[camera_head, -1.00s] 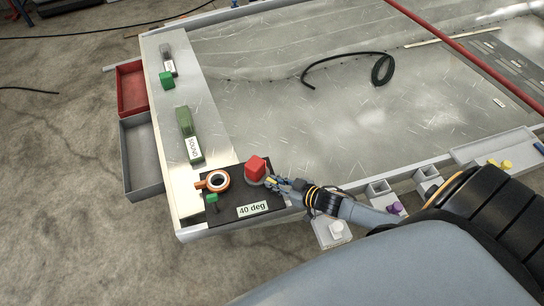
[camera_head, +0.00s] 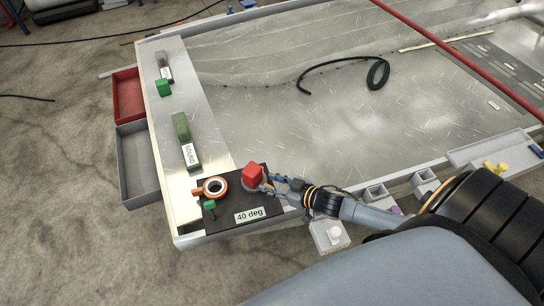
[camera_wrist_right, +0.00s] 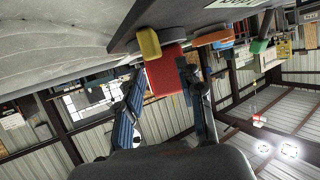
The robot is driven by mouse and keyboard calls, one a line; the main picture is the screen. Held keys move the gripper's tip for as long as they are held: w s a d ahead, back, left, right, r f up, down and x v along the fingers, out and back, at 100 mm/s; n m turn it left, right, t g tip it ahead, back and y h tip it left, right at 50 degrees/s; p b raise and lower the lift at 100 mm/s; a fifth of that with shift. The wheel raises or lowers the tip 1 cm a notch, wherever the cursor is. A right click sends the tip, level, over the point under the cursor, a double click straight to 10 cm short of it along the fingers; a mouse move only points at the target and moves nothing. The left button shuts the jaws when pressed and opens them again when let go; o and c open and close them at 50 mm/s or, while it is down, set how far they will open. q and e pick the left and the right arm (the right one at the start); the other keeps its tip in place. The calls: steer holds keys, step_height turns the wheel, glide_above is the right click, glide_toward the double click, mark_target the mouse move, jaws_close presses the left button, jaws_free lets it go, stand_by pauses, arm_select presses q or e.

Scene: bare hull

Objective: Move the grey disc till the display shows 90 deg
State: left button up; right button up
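The grey disc (camera_head: 250,187) lies on the black panel near its right end, with a red block (camera_head: 252,173) above it. The display (camera_head: 249,214) on the panel's front reads 40 deg. My right gripper (camera_head: 267,184) is at the right side of the disc, close to the red block. In the right wrist view, its fingers (camera_wrist_right: 163,82) are spread, with the red block (camera_wrist_right: 166,72) showing between them and a yellow piece (camera_wrist_right: 148,42) beyond the left fingertip. Whether a finger touches the disc cannot be told. My left gripper is out of view.
An orange ring (camera_head: 215,188) and a small green knob (camera_head: 210,205) sit left of the disc on the panel. A green block labelled SOUND (camera_head: 186,140) stands behind. Red (camera_head: 128,95) and grey (camera_head: 139,165) drawers stick out at left. A black cable (camera_head: 330,73) lies on the metal surface.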

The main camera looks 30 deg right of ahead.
step_height(320, 180, up, 7)
steer(key=shift+r, duration=0.1)
stand_by(0.3)
